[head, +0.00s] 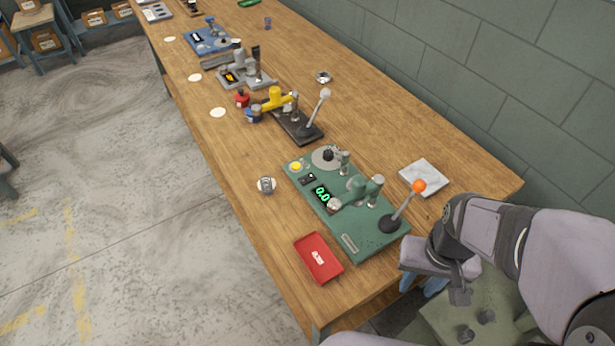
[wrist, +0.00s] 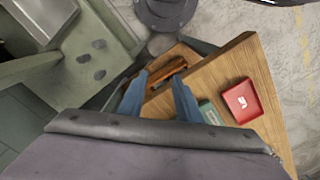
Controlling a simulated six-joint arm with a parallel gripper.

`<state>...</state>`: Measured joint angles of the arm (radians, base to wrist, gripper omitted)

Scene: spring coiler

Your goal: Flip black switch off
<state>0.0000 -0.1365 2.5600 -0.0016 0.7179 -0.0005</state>
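The green spring coiler (head: 345,212) sits on the wooden bench in the head view, with a lit green display reading 0.0. A small black switch (head: 308,179) is on its panel, between the yellow button (head: 296,166) and the display; its position is too small to tell. My gripper (head: 421,283) is off the bench's near end, at the lower right, well away from the switch. In the wrist view its blue fingers (wrist: 160,78) are apart with nothing between them. Only a corner of the green coiler (wrist: 210,113) shows there; the switch is not visible.
A red tray (head: 318,258) lies beside the coiler's near end. An orange-knobbed lever (head: 419,186) stands up at the coiler's right. A pale square block (head: 424,177) lies behind it. Other machines, including a black-based one (head: 297,127), stand farther along the bench (head: 470,165).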

